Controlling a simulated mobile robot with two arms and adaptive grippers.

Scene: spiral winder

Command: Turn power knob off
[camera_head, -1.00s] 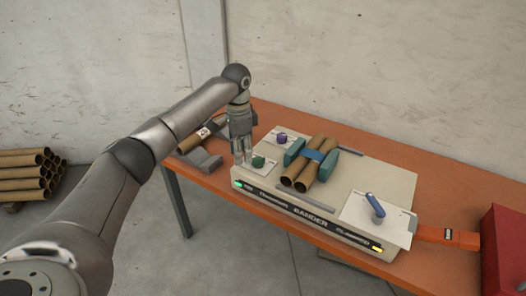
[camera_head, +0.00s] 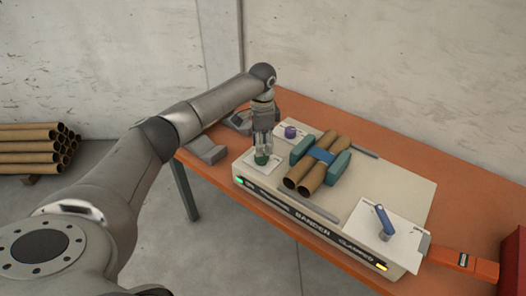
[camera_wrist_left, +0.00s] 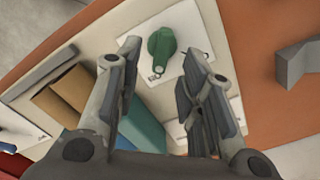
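The bander machine (camera_head: 330,212) is a cream box on the orange table. A green knob (camera_head: 261,159) sits on a white plate at its left front corner, by a lit green light (camera_head: 240,181). The knob also shows in the left wrist view (camera_wrist_left: 161,45), with its pointer end toward the gripper. My left gripper (camera_head: 262,150) points down right at the green knob. In the left wrist view its fingers (camera_wrist_left: 163,55) are apart, one on each side of the knob, with gaps visible. Any power label is too small to read. My right gripper is not in view.
Brown tubes (camera_head: 312,165) with a blue band lie between teal blocks mid-machine. A purple knob (camera_head: 290,132) stands behind the green one. A blue lever (camera_head: 384,218) is at the right, an orange tool (camera_head: 462,262) beyond. A grey block (camera_head: 206,150) lies left of the machine.

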